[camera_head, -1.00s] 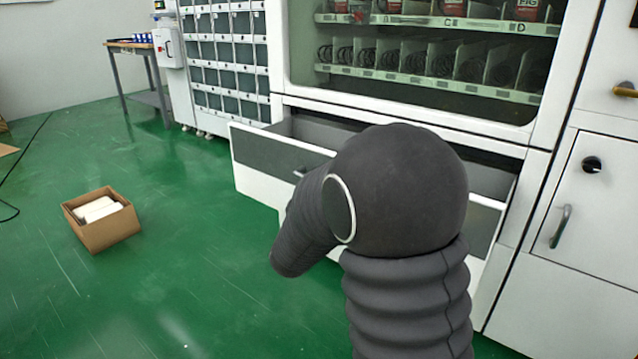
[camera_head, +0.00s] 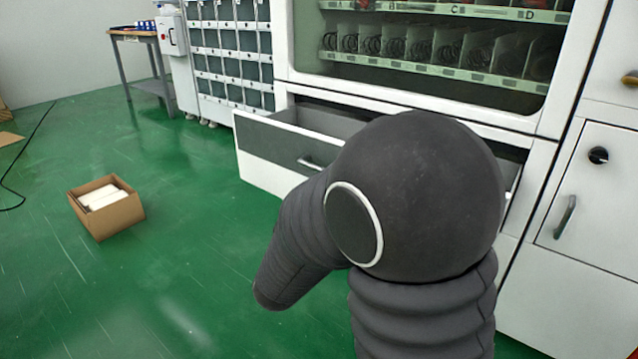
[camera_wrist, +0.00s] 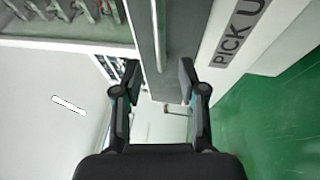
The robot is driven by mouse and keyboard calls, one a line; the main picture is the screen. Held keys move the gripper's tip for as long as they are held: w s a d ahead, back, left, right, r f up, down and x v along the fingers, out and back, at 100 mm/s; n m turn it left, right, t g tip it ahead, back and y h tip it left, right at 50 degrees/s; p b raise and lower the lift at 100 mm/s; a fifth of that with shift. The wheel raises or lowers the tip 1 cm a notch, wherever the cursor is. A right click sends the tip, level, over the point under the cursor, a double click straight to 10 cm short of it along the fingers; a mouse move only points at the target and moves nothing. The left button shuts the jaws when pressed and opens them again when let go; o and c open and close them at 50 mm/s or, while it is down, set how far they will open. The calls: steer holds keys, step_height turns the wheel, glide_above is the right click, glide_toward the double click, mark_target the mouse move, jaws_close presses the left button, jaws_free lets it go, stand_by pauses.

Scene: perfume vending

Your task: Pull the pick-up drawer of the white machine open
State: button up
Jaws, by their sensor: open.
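The pick-up drawer (camera_head: 262,142) of the white machine (camera_head: 562,70) stands pulled out, with its grey and white front away from the machine and its inside showing. Its bar handle (camera_head: 312,162) is on the grey front, just left of my arm. In the wrist view, the drawer's grey front (camera_wrist: 147,35) and its handle (camera_wrist: 161,30) run down toward my gripper (camera_wrist: 159,78). My gripper is open, with its fingers apart and nothing seen held between them. My arm hides the right part of the drawer in the head view, and the gripper is hidden there.
A cardboard box (camera_head: 118,217) with white items sits on the green floor at the left. A table (camera_head: 133,33) stands at the back left. A white cabinet door with a handle (camera_head: 565,216) is at the right. The floor (camera_head: 200,265) before the drawer is clear.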

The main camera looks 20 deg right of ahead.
steer(key=shift+v, duration=1.3)
